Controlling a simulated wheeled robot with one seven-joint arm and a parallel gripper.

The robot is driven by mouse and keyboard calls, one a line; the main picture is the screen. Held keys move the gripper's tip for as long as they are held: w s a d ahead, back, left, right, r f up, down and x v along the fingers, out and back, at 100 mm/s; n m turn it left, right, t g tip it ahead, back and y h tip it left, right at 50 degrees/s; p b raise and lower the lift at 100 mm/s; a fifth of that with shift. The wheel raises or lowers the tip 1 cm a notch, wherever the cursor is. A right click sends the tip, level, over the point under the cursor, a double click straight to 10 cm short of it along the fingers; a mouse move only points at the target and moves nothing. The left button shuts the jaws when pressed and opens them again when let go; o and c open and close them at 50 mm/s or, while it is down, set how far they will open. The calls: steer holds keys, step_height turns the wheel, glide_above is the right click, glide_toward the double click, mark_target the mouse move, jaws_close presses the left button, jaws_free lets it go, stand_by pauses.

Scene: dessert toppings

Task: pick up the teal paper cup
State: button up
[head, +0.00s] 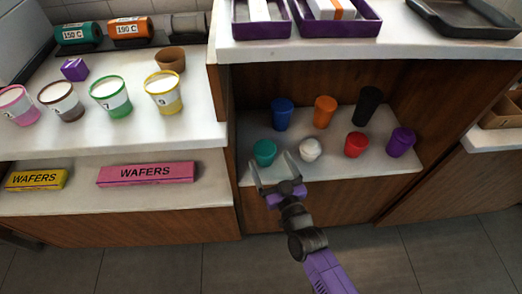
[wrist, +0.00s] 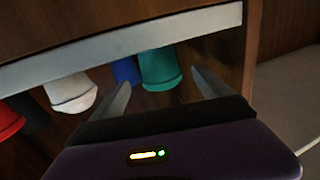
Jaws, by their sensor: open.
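The teal paper cup (head: 264,152) stands on the lower shelf, at the left of the front row, in the head view. It also shows in the wrist view (wrist: 160,68), between the finger lines and beyond the tips. My gripper (head: 272,170) is open and empty, just in front of the teal cup and slightly to its right. Its fingers also show in the wrist view (wrist: 161,90). I cannot tell whether a finger touches the cup.
A white cup (head: 310,150) stands close to the right of my gripper. Blue (head: 282,113), orange (head: 325,110), black (head: 368,106), red (head: 356,144) and purple (head: 401,142) cups share the shelf. A wooden side panel (head: 228,125) is close on the left, and a counter (head: 400,47) overhangs.

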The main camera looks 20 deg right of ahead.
mark_target(261, 141)
steer(key=shift+w+d, duration=0.15)
steer(key=shift+w, duration=0.2)
steer(key=w, duration=0.7)
steer(key=shift+r+b, duration=0.2)
steer(key=shift+b, duration=0.15)
steer(key=shift+s, duration=0.1)
steer(key=c, duration=1.6)
steer(key=shift+r, duration=0.1)
step_height(261, 141, up, 20)
steer(key=p, duration=1.7)
